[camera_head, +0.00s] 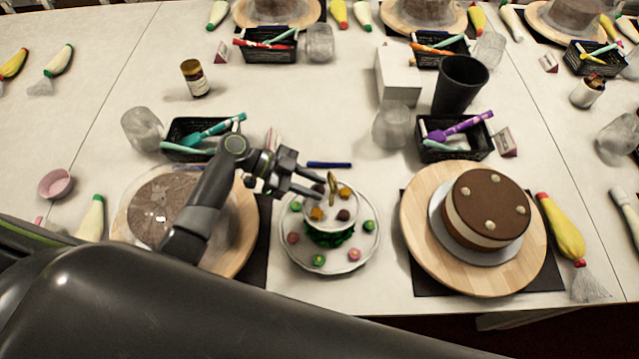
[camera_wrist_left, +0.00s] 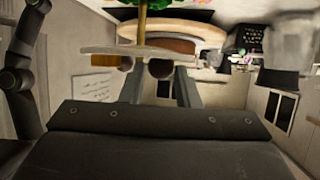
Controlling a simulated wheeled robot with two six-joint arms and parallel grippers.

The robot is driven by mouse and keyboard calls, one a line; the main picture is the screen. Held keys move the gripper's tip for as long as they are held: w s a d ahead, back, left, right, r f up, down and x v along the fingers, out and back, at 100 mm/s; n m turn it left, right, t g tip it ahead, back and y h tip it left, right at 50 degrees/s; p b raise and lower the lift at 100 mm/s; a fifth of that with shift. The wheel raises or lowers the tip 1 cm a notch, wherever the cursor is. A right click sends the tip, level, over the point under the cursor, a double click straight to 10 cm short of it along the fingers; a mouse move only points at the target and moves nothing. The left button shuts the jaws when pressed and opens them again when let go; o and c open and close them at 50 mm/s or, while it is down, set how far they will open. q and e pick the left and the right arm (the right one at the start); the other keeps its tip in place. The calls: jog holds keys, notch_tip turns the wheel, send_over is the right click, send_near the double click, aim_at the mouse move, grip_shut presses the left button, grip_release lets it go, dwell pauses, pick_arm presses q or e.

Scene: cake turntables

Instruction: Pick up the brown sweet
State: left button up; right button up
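A two-tier sweet stand with a white lower plate (camera_head: 327,263) and a smaller upper plate (camera_head: 318,226) is at the middle front in the head view. The upper plate bears a brown sweet (camera_head: 343,215), an orange one (camera_head: 316,213) and another dark brown sweet close to my fingertips. My left gripper (camera_head: 321,188) is open at the upper plate's back left edge. In the left wrist view the stand appears upside down. There, a brown sweet (camera_wrist_left: 160,69) shows between the two fingers (camera_wrist_left: 162,80); contact cannot be told. My right gripper is not in view.
A chocolate cake (camera_head: 487,204) on a wooden turntable (camera_head: 423,235) stands to the right. My left arm covers part of the left turntable (camera_head: 243,235). Black baskets (camera_head: 455,152) with tools, glass jars (camera_head: 391,127) and a black cup (camera_head: 460,85) stand behind.

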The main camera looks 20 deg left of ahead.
pick_arm(q)
jog(key=shift+d+f, duration=0.2)
jog(key=shift+d, duration=0.25)
jog(key=shift+a, duration=0.1)
jog(key=c, duration=0.6)
